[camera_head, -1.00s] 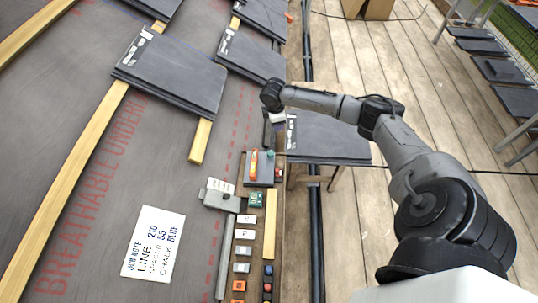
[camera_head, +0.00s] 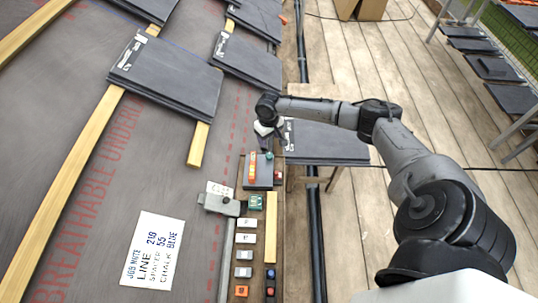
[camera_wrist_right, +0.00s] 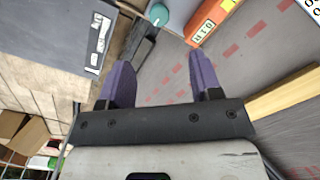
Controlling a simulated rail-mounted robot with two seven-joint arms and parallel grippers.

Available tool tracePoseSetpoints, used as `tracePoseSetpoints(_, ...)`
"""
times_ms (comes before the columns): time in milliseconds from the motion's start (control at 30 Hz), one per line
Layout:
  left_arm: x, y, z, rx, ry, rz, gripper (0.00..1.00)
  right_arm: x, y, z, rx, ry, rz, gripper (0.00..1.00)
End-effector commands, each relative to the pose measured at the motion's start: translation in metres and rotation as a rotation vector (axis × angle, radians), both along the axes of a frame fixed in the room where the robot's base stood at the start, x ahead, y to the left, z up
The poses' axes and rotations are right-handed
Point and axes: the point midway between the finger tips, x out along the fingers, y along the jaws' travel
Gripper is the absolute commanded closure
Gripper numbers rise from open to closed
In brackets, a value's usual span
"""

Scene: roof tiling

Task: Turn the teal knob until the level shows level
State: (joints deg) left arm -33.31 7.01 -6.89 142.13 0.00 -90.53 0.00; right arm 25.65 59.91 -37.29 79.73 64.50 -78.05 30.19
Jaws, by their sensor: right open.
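The teal knob (camera_head: 269,156) sits beside the orange level (camera_head: 252,167) on a dark block at the roof edge. In the right wrist view, the knob (camera_wrist_right: 158,14) and part of the level (camera_wrist_right: 212,20) show at the top, beyond the fingertips. My right gripper (camera_head: 265,139) is just above the knob in the head view, apart from it. Its two purple fingers (camera_wrist_right: 160,62) are open with nothing between them. The level's bubble is too small to read. My left gripper is not in view.
A stack of slates (camera_head: 325,143) stands right of the knob. Slates (camera_head: 167,78) lie on the battens at the upper left. A clamp-like grey tool (camera_head: 220,203), small colored blocks and a job note (camera_head: 153,250) lie below. Open decking is at the right.

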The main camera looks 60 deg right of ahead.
Motion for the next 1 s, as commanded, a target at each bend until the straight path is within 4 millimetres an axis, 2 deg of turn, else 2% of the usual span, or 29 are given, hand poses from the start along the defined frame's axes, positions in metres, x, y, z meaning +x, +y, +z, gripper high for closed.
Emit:
tracePoseSetpoints(33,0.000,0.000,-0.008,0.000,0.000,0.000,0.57,-0.001,0.000,-0.014,0.000,0.003,-0.001,0.41)
tracePoseSetpoints(200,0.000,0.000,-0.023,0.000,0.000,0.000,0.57,0.000,0.000,-0.048,0.001,0.003,0.000,0.41)
tracePoseSetpoints(500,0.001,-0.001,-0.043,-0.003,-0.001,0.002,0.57,0.000,0.000,-0.094,0.000,0.002,0.001,0.41)
tracePoseSetpoints(700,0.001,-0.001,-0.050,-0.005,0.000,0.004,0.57,0.000,0.000,-0.110,-0.001,0.000,0.001,0.41)
tracePoseSetpoints(1000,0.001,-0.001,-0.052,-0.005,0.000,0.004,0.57,0.000,0.000,-0.115,-0.001,0.001,0.002,0.41)
